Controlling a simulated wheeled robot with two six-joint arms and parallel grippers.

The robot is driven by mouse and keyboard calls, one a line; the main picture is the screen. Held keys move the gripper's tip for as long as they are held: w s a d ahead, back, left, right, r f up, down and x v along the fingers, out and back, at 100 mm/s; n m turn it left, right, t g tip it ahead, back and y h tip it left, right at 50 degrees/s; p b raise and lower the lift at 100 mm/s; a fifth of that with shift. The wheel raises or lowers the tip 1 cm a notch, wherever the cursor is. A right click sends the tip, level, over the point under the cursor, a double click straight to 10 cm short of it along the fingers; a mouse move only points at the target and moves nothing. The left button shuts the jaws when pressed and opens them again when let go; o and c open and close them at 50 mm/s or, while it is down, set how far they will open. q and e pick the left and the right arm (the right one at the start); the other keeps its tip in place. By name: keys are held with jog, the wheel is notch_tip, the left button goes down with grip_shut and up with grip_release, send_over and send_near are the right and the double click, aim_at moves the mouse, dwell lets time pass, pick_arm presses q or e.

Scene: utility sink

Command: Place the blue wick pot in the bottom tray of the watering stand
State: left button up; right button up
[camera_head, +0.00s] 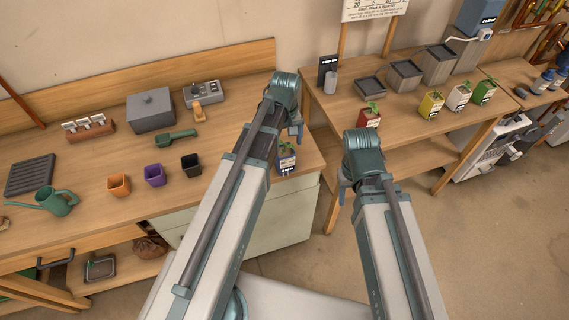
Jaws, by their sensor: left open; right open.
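The blue wick pot (286,164), with a small green plant and a white label, stands upright near the right end of the left bench. My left gripper (297,131) is open, just above and beyond the pot in the picture and apart from it; its arm covers much of it. The watering stand shows as stepped grey trays on the right bench: a low tray (370,88), a middle one (404,76) and a tall one (438,64). My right gripper (344,192) is open and empty, in front of the gap between the benches, partly hidden by its arm.
Red (369,118), yellow (431,105), white (458,96) and green (484,93) pots stand before the trays.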

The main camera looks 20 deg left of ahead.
aim_at(284, 160)
pick_arm(q)
jog(key=shift+s+f+b, duration=0.15)
jog(key=shift+f+b, duration=4.1)
jog(key=shift+f, duration=0.55)
jog(key=shift+r, duration=0.1)
grip_shut()
jog(key=shift+a, duration=0.1)
